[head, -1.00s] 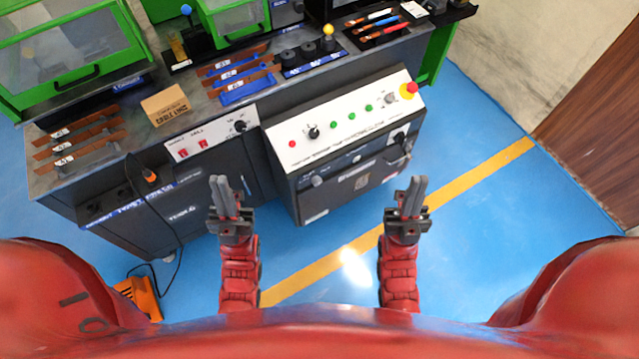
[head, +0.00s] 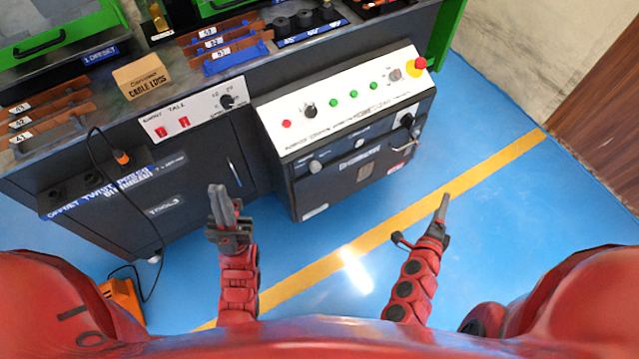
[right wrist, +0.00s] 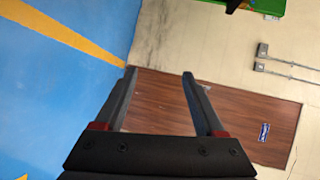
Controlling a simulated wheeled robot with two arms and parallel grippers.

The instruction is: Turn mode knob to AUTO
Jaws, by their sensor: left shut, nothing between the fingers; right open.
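The white sloped control panel (head: 345,100) has a black knob (head: 309,111) near its left end and a grey knob (head: 394,74) near its right end. Another black knob (head: 227,102) is on the smaller white panel to the left. The labels are too small to tell which is the mode knob or its setting. My left gripper (head: 219,192) is shut and empty, in front of the cabinet below the panels. My right gripper (head: 442,205) is over the floor, right of and below the console, apart from it. In the right wrist view its fingers (right wrist: 158,82) are open with nothing between them.
A red emergency button (head: 420,63) is at the panel's right end, with several small green buttons left of it. A cardboard box (head: 140,76) and copper-coloured bars are on the bench. An orange case (head: 122,298) is on the floor. The blue floor before the console is clear.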

